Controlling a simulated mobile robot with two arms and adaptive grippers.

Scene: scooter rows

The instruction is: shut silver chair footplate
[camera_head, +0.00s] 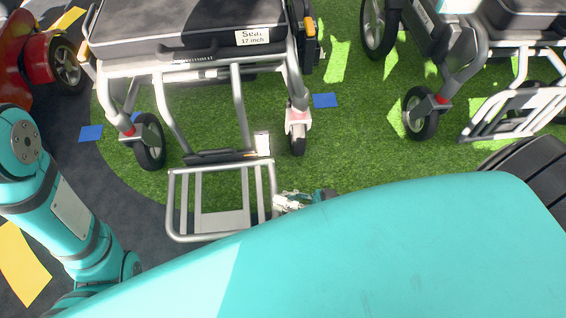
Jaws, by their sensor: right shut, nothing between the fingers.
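A silver-framed chair (240,100) with a dark seat stands at the upper middle. Its footplate (222,222), a silver tube frame with a flat plate inside, is folded down and reaches forward, low over the ground. My right gripper (279,203) is at the right side tube of the footplate, shut with nothing held. I cannot tell whether it touches the tube. Part of my right gripper and its arm is hidden behind my teal body. My left arm comes in at the left; its gripper is out of view.
A second silver-framed chair (463,62) with its own footplate (515,112) stands at the right. A red scooter (38,58) is at the upper left. Blue patches (325,100) mark the green turf. Turf between the chairs is clear.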

